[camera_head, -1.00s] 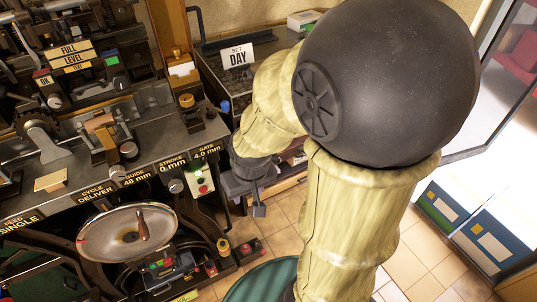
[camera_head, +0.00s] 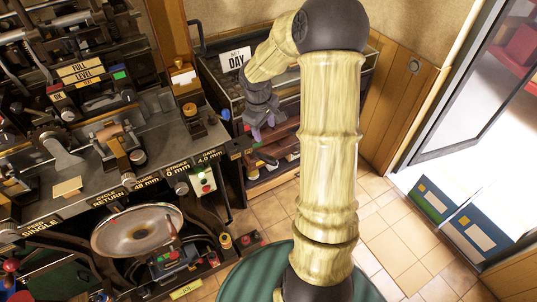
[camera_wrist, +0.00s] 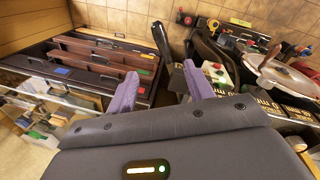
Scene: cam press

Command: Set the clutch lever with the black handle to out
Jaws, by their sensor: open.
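My gripper (camera_head: 264,126) hangs in front of the drawer cabinet, right of the press. In the wrist view its two purple fingers (camera_wrist: 160,90) are apart with nothing between them. A dark upright bar (camera_wrist: 178,78) shows beyond the fingers, close to the right one, beside the box with green and red buttons (camera_wrist: 216,74). I cannot tell whether this bar is the black-handled clutch lever. The press (camera_head: 110,180) fills the left of the head view. No lever marked as the clutch, and no "out" mark, is readable.
The button box (camera_head: 203,182) hangs at the press's right corner. A round metal dish (camera_head: 137,231) sits below the front labels. The drawer cabinet (camera_wrist: 95,62) with a "DAY" sign (camera_head: 236,60) stands at the back. Tiled floor (camera_head: 270,212) is free right of the press.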

